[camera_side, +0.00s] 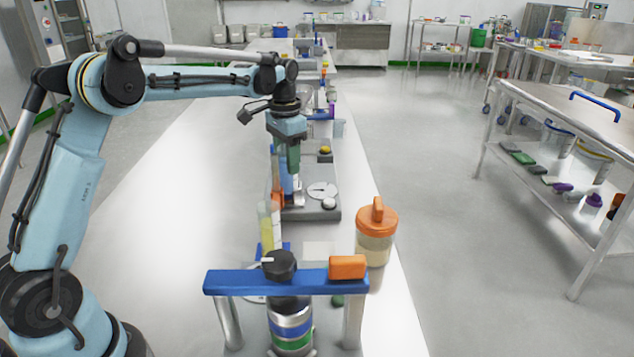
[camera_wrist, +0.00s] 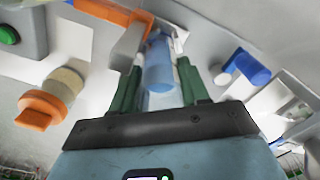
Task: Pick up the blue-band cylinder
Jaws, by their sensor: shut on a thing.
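The blue-band cylinder (camera_wrist: 158,72) shows in the wrist view as a translucent blue tube between the two green fingers of my gripper (camera_wrist: 159,66). My gripper is shut on it. In the side view my gripper (camera_side: 292,168) points down over the bench, and a blue part of the cylinder (camera_side: 286,187) shows just below the fingers. The cylinder's lower end is partly hidden by an orange piece and a yellow-green tube (camera_side: 268,230) in front. I cannot tell whether it still touches what is under it.
A grey device with a round plate (camera_side: 322,190) stands just right of my gripper. An orange-lidded jar (camera_side: 376,240) stands nearer, at right. A blue crossbar frame (camera_side: 238,282) with a black knob is in the foreground. The white bench left of these is clear.

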